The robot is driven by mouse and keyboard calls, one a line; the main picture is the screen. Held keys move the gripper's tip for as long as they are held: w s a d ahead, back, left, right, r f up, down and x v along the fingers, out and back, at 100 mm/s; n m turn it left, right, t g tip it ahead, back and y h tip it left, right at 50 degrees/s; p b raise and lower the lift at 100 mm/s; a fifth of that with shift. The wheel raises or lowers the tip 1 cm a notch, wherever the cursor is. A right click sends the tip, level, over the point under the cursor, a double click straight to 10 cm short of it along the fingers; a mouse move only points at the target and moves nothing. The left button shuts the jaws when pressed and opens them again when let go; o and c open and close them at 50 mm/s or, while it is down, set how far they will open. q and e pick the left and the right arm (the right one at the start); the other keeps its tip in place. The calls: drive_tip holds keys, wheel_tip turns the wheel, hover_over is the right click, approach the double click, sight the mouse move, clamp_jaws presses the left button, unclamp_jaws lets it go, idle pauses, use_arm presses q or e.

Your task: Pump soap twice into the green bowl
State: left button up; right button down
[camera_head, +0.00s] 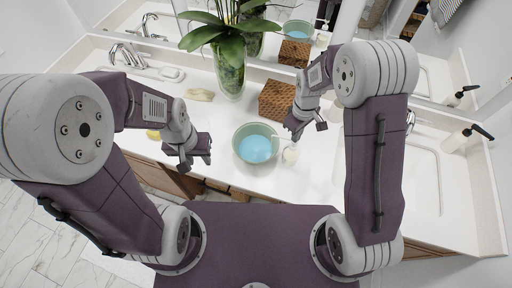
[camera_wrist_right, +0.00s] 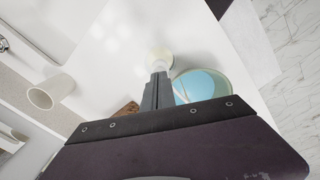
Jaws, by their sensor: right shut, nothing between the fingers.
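The green bowl (camera_head: 256,152) stands on the white counter near its front edge, with a light blue inside. It also shows in the right wrist view (camera_wrist_right: 222,80). A small cream soap dispenser (camera_head: 290,155) stands just right of the bowl; in the right wrist view its pale round part (camera_wrist_right: 160,58) shows beyond my fingertips. A thin pale spout seems to reach over the bowl. My right gripper (camera_head: 296,137) is shut and empty, right above the dispenser; contact cannot be told. My left gripper (camera_head: 190,164) is left of the bowl, apart from it; its jaw opening is unclear.
A brown woven box (camera_head: 276,101) and a glass vase with a plant (camera_head: 229,75) stand behind the bowl. A sink (camera_head: 410,175) and a black-topped pump bottle (camera_head: 468,137) are at right. A pale cup (camera_wrist_right: 50,92) shows in the wrist view. A mirror lines the back.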

drive_tip(key=shift+s+f+b, duration=0.1)
drive_tip(key=shift+f+b, duration=0.25)
drive_tip(key=shift+f, duration=0.3)
drive_tip(key=shift+r, duration=0.15)
drive_tip(key=shift+r+p, duration=1.35)
drive_tip(key=shift+r, duration=0.05)
wheel_tip(320, 180, up, 6)
drive_tip(key=p, duration=0.5)
